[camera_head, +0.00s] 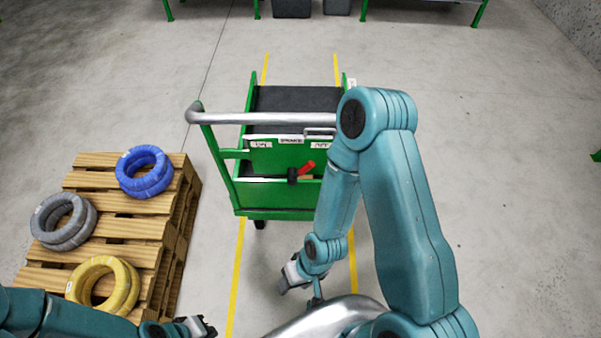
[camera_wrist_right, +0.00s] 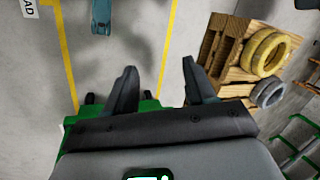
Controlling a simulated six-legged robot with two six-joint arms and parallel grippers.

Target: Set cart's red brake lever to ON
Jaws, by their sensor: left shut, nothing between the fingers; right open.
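The green cart (camera_head: 277,211) stands ahead of me with its silver push bar (camera_head: 262,118) toward me. Its red brake lever (camera_head: 306,168) sticks out from a dark pivot on the near panel, tilted up to the right. A label above the pivot seems to read BRAKE, with a smaller label on each side, too small to read surely. My right gripper (camera_head: 287,280) is open and empty, short of the cart and below the lever in the picture. Its spread fingers show in the right wrist view (camera_wrist_right: 160,88). My left gripper (camera_head: 208,327) is shut and empty at the bottom edge.
A wooden pallet (camera_head: 130,228) stands left of the cart with a blue coil (camera_head: 145,171), a grey coil (camera_head: 63,221) and a yellow coil (camera_head: 103,284). Yellow floor lines (camera_head: 238,270) run beside the cart. The floor to the right is clear.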

